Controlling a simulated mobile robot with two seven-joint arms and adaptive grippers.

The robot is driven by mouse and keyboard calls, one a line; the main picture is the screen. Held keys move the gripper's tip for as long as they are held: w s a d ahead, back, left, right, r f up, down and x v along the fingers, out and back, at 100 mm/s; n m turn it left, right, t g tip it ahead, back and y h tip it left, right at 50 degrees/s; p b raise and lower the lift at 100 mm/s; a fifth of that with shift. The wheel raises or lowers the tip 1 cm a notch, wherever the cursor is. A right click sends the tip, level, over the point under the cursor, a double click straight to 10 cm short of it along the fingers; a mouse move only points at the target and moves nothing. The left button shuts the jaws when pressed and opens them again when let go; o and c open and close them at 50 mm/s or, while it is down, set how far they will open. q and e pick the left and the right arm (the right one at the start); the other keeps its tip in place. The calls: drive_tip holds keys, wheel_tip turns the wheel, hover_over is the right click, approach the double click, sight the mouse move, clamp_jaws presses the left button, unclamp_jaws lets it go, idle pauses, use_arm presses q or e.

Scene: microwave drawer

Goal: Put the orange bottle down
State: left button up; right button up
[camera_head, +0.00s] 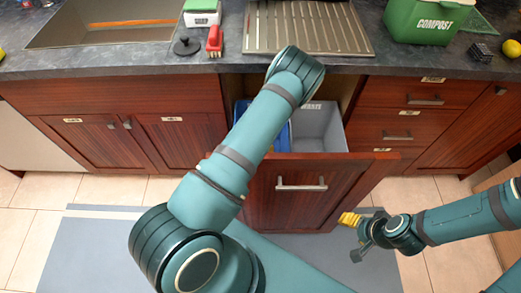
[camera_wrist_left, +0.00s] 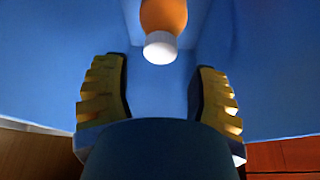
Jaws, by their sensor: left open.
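The orange bottle (camera_wrist_left: 163,18) with its white cap (camera_wrist_left: 160,48) is inside the blue bin (camera_head: 283,137) in the left wrist view. Its cap end points toward my left gripper (camera_wrist_left: 160,97). That gripper is open, one yellow finger on each side, and the bottle is beyond the fingertips, clear of both. The bottle's far end is cut off by the picture edge. In the head view my left arm reaches over the open drawer, and the arm hides the gripper and the bottle. My right gripper (camera_head: 352,230) hangs right of the drawer front, apart from it; its opening is unclear.
A grey bin (camera_head: 318,128) stands beside the blue one in the pulled-out drawer (camera_head: 290,192). The counter above holds a ribbed drainboard (camera_head: 340,35), a green compost box (camera_head: 425,22) and a red item (camera_head: 214,42). Floor is open on the left.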

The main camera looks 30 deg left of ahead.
use_arm(q)
drive_tip(key=p+v, duration=0.1)
drive_tip(key=v, duration=0.5)
drive_tip(key=shift+r, duration=0.3)
drive_tip(key=shift+d, duration=0.1)
